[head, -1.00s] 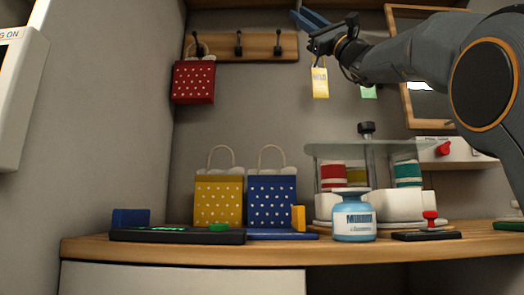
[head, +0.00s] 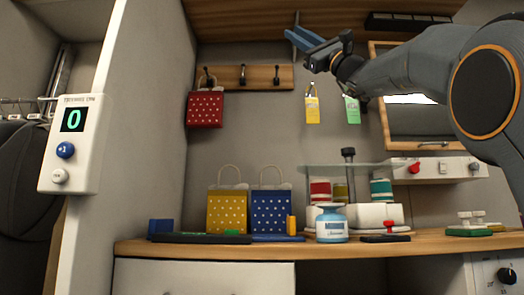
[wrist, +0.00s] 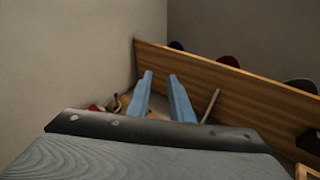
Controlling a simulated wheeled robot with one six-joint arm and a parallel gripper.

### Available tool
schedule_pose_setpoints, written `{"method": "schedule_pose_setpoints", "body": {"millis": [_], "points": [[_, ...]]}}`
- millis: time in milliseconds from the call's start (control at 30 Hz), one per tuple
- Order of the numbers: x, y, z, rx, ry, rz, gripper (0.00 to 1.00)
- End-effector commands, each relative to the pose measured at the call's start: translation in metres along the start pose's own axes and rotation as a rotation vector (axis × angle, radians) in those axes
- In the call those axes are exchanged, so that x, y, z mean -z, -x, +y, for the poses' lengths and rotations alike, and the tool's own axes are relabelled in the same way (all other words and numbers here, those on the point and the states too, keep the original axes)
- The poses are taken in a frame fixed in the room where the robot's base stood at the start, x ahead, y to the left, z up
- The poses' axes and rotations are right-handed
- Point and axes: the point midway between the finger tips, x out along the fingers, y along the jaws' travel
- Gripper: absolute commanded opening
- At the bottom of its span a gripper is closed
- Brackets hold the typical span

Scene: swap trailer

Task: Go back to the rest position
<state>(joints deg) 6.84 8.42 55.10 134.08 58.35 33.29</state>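My gripper (head: 312,46) is raised high in the head view, above and to the right of the wall hook rail (head: 240,77). Its two blue fingers stand apart with nothing between them. In the wrist view the fingers (wrist: 161,92) also show a gap, with a wooden board (wrist: 215,85) beyond them. My gripper touches nothing that I can see.
A red dotted bag (head: 205,108) hangs on the rail. Yellow (head: 312,110) and green tags (head: 352,109) hang below my arm. The counter (head: 190,248) holds yellow (head: 227,212) and blue bags (head: 270,212), a blue jar (head: 332,228) and a spool rack (head: 349,170). A counter box (head: 74,145) is at left.

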Motion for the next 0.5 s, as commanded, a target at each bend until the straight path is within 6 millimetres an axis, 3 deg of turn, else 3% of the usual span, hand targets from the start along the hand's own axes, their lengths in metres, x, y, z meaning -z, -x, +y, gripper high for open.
{"method": "schedule_pose_setpoints", "body": {"millis": [267,500], "points": [[0.029,0.0,0.053,-0.1,0.021,0.088,0.2],[0.064,0.013,0.133,-0.261,0.052,0.194,0.2]]}}
